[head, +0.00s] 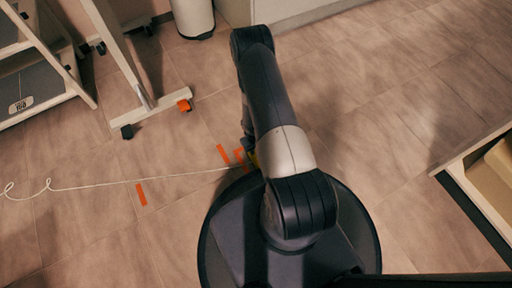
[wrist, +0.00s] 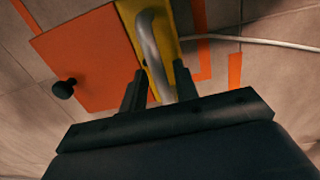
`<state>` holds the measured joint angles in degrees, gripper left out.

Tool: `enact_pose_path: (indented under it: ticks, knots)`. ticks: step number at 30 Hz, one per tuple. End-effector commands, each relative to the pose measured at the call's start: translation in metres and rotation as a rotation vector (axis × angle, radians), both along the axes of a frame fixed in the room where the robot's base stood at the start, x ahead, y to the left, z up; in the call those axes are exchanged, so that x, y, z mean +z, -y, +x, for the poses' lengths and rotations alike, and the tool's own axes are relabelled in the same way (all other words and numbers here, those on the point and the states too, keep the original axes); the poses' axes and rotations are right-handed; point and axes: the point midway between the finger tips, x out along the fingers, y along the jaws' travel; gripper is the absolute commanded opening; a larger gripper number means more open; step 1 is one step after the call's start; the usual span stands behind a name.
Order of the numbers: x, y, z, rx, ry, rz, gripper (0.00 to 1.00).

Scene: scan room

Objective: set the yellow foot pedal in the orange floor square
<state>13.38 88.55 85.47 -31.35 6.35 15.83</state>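The yellow foot pedal (wrist: 183,72) is below my gripper in the wrist view, with a grey bar handle (wrist: 152,48) on it. A flat orange panel (wrist: 88,50) with a black knob lies beside the yellow part. My gripper (wrist: 160,80) has one finger on each side of the handle; whether they press on it is unclear. My arm hides part of the marking.
A pale cable (head: 110,184) runs across the floor from the left towards the pedal. A wheeled stand (head: 150,108) and a shelf cart (head: 40,85) stand at upper left, a white bin (head: 193,15) at the top. A wooden-edged unit (head: 475,165) is at right. Floor between is open.

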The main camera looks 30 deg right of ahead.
Motion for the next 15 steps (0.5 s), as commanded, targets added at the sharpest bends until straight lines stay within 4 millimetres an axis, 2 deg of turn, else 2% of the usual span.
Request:
enact_pose_path:
  ticks: [10,15]
  knots:
    - [0.004,0.0,0.0,0.0,0.001,0.0,0.34]
    - [0.03,-0.001,0.001,0.0,0.002,-0.001,0.34]
